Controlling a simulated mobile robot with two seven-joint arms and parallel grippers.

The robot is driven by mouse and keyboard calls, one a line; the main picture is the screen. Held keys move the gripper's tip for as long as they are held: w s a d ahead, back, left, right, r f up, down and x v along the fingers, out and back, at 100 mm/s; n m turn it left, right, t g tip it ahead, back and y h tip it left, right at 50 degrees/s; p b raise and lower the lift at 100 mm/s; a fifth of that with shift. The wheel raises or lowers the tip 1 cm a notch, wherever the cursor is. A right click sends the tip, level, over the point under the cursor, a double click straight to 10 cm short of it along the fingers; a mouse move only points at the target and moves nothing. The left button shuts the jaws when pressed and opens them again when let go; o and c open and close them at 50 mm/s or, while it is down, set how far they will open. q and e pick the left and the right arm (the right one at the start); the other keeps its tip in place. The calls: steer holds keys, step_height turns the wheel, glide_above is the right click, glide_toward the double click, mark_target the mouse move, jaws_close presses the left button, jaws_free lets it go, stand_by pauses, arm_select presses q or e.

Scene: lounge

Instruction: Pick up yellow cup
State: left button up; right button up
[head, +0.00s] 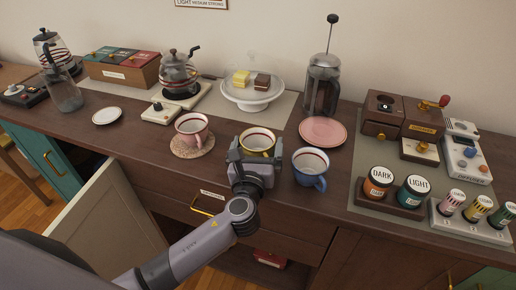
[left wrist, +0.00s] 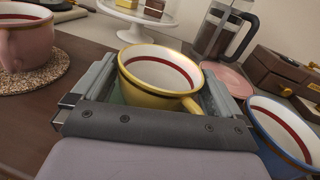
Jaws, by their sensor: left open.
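The yellow cup (head: 257,140) stands upright on the brown counter (head: 100,140), with a white inside and a dark red band. It fills the middle of the left wrist view (left wrist: 155,82), its handle pointing towards the lower right. My left gripper (head: 256,154) is open, with one finger on each side of the cup. In the left wrist view the fingers (left wrist: 155,95) flank the cup; whether they touch it I cannot tell. The cup's lower part is hidden by the gripper. My right gripper is not in view.
A pink cup (head: 191,128) on a round coaster (head: 186,150) stands close on the left. A blue cup (head: 311,165) stands close on the right. Behind are a cake stand (head: 252,97), a pink plate (head: 323,131) and a French press (head: 322,85). A cabinet door (head: 110,215) hangs open below.

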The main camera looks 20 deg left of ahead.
arm_select(q)
steer(key=shift+c, duration=0.3)
steer(key=c, duration=0.8)
steer(key=shift+r, duration=0.1)
